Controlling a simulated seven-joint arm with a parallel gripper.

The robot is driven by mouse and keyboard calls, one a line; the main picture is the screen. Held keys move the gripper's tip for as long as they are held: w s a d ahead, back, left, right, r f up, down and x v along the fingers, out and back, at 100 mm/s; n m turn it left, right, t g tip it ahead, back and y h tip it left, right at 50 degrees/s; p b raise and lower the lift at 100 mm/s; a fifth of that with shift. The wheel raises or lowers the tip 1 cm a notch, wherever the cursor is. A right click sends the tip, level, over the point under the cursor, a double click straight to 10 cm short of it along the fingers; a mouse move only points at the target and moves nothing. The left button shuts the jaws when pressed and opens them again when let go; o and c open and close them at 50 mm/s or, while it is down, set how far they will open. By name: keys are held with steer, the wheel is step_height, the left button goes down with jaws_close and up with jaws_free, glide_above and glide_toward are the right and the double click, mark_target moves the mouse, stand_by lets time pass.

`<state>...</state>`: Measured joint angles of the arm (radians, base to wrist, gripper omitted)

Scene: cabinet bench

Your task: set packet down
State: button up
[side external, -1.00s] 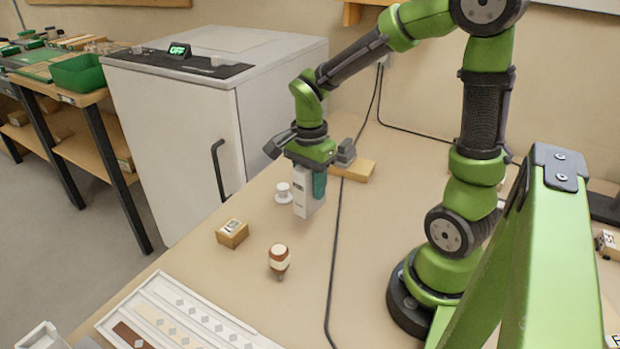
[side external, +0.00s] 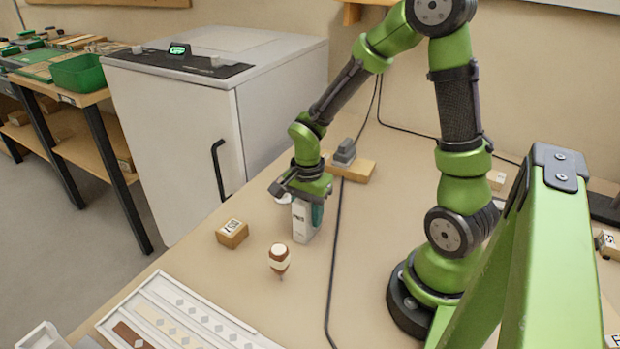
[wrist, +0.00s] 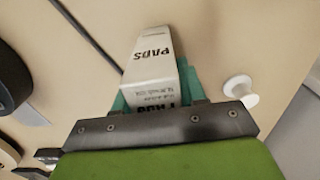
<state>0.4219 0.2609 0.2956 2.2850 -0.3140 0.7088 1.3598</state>
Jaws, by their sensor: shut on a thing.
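The packet (side external: 301,224) is a white upright box; in the wrist view it (wrist: 153,58) carries the printed word "PADS". My gripper (side external: 305,203) is shut on its upper part, with teal fingers on either side. The gripper also shows in the wrist view (wrist: 155,100). The packet's lower end is at or very near the bench top (side external: 390,165); I cannot tell whether it touches.
A white spool-like piece (wrist: 240,88) stands beside the packet. A white tray (side external: 150,290) lies at the near edge. A dark cable (side external: 333,262) runs to the right.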

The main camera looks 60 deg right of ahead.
steer(key=shift+f, duration=0.1)
steer(key=o, duration=1.1)
step_height(320, 180, up, 12)
steer(key=shift+r, duration=0.1)
steer(key=shift+s+a+r+n+t+y, duration=0.35)
steer(key=shift+s+a+r+n+t, duration=0.85)
steer(key=shift+n, duration=1.15)
steer(key=shift+s+a+r+n+t+y, duration=0.3)
steer(key=shift+s+a+r+n+t, duration=0.65)
steer(key=shift+a+r+n+t, duration=0.95)
steer(key=shift+s+a+r+n+t+y, duration=0.45)
steer(key=shift+s+a+r+n, duration=0.5)
steer(key=shift+n, duration=1.8)
steer(key=shift+s+d+r, duration=0.1)
steer(key=shift+d+r, duration=0.05)
steer(key=shift+r, duration=0.05)
